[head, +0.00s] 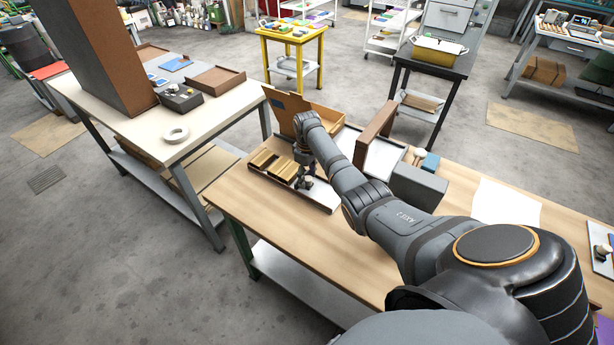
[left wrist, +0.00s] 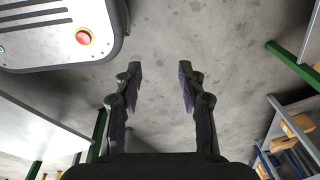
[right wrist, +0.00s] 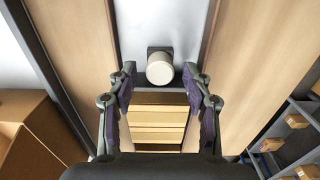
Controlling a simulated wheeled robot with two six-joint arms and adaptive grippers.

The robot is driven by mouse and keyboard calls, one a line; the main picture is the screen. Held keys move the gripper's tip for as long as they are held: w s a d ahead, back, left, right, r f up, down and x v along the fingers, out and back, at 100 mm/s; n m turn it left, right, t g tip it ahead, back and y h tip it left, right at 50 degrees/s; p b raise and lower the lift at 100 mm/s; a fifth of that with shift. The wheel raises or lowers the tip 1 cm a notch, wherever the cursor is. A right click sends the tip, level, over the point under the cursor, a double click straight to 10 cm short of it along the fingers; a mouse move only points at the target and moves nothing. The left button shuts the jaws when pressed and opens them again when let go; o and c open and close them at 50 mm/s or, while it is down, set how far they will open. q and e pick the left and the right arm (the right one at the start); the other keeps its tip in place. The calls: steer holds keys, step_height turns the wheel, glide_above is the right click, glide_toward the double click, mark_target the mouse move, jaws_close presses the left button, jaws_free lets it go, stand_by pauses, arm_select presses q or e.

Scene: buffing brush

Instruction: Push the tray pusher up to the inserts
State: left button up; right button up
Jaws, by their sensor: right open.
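The tray pusher (right wrist: 160,68), with a pale round knob on a dark block, stands in the tray (right wrist: 160,22) in the right wrist view. Several wooden inserts (right wrist: 160,120) lie in the tray beside it, on the side nearer my wrist; I cannot tell whether the pusher touches them. My right gripper (right wrist: 159,70) is open, its fingertips on either side of the knob, with gaps showing. My left gripper (left wrist: 161,75) is open and empty above the floor.
An open box (head: 325,118) stands behind the tray on the wooden bench (head: 325,238). A grey box (head: 419,187), a brown upright panel (head: 374,135) and a white sheet (head: 506,203) are to the right. The bench's front left is bare. A separate pale table (head: 150,125) stands at left.

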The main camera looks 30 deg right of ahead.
arm_select(q)
steer(key=shift+s, duration=0.55)
arm_select(e)
step_height(320, 180, up, 12)
steer(key=shift+w+f, duration=0.1)
